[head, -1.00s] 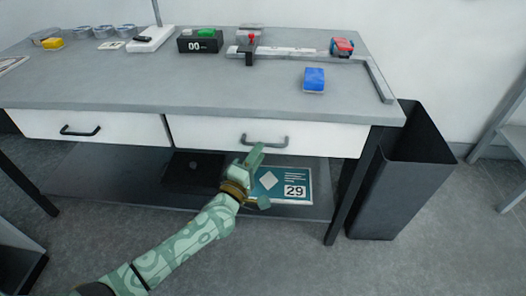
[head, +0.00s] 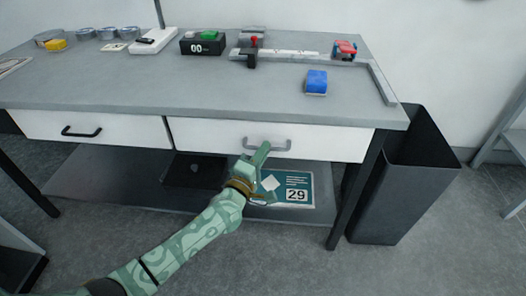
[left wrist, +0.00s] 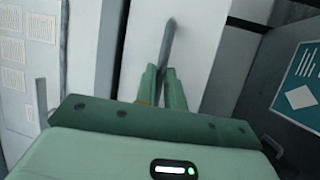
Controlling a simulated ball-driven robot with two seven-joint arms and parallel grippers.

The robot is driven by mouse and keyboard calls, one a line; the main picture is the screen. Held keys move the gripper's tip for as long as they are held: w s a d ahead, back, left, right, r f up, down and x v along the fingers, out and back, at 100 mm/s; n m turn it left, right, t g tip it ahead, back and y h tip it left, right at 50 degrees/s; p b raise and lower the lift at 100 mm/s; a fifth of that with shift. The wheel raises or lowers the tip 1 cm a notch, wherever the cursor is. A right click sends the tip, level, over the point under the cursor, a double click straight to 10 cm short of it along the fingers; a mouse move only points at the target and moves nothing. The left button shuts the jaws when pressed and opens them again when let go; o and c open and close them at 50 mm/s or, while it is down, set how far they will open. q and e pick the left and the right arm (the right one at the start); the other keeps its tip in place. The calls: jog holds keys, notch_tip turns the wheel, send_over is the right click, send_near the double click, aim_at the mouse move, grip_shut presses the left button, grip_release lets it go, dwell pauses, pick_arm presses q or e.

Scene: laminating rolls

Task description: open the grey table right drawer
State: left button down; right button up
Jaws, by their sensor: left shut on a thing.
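The grey table (head: 200,85) has two white drawers side by side under its top. The right drawer (head: 215,135) looks flush with the table front, with a grey bar handle (head: 281,148) on its face. My left gripper (head: 261,153) reaches the handle from below and in front, near its middle-left part. In the left wrist view my left gripper (left wrist: 162,82) is shut on the handle bar (left wrist: 167,45), which runs up from between the fingers. The fingers hide part of the bar. My right gripper is in neither view.
The left drawer (head: 45,125) is closed, with a black handle. A lower shelf holds a dark box and a teal sign (head: 300,180) marked 29. A black bin (head: 400,190) stands right of the table. Floor in front is free.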

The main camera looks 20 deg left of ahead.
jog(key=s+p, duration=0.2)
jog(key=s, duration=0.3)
pick_arm(q)
jog(key=s+d+p, duration=0.2)
jog(key=s+d, duration=0.1)
jog(key=s, duration=0.7)
jog(key=s+d+p, duration=0.2)
jog(key=s+p, duration=0.1)
jog(key=s, duration=0.7)
jog(key=s+d+p, duration=0.3)
jog(key=s, duration=0.7)
jog(key=shift+s+d, duration=0.3)
jog(key=shift+d, duration=0.05)
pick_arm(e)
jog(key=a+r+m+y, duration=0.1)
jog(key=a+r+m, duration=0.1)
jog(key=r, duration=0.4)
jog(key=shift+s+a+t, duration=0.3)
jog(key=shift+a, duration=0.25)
pick_arm(q)
jog(key=c, duration=1.5)
grip_release()
